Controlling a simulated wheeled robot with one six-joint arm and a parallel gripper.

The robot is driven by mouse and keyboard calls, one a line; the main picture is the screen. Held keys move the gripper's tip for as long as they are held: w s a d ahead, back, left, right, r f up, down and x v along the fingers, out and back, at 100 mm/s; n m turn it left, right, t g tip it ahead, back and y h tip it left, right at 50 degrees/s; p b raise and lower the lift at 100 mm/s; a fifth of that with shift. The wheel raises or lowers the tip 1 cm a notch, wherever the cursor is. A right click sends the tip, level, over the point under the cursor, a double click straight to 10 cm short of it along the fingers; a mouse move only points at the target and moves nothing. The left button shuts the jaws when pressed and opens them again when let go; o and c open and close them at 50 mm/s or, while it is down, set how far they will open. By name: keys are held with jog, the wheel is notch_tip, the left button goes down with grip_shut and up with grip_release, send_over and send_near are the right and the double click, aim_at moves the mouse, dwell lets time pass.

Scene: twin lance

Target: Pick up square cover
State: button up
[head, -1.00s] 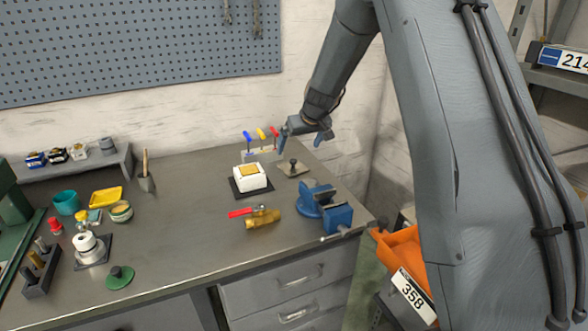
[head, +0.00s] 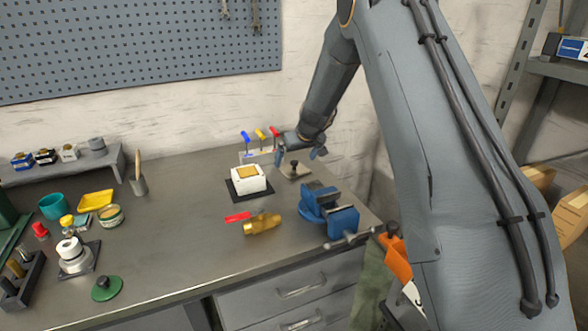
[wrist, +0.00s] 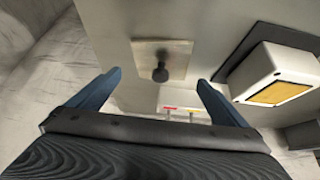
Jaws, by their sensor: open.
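The square cover (head: 293,174) is a flat beige-grey plate with a dark round knob, lying on the bench right of the white box. In the wrist view the square cover (wrist: 178,58) lies ahead, its knob upright between the lines of my fingers. My gripper (head: 299,157) is open and empty, just above and behind the cover in the head view, partly overlapping it. In the wrist view my gripper (wrist: 160,80) shows two blue fingers spread on either side of the knob, apart from it. The exact height gap cannot be told.
A white box with a yellow top (head: 249,179) stands on a dark mat close left of the cover. A blue vise (head: 325,207) and a brass valve with a red handle (head: 262,223) are nearer the front. A rack with coloured handles (head: 258,152) stands behind.

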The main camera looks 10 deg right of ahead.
aim_at(294, 161)
jog(key=shift+p+x, duration=0.5)
jog(key=shift+x, duration=1.2)
jog(key=shift+s+a, duration=0.1)
jog(key=c, duration=1.3)
jog(key=shift+c, duration=1.4)
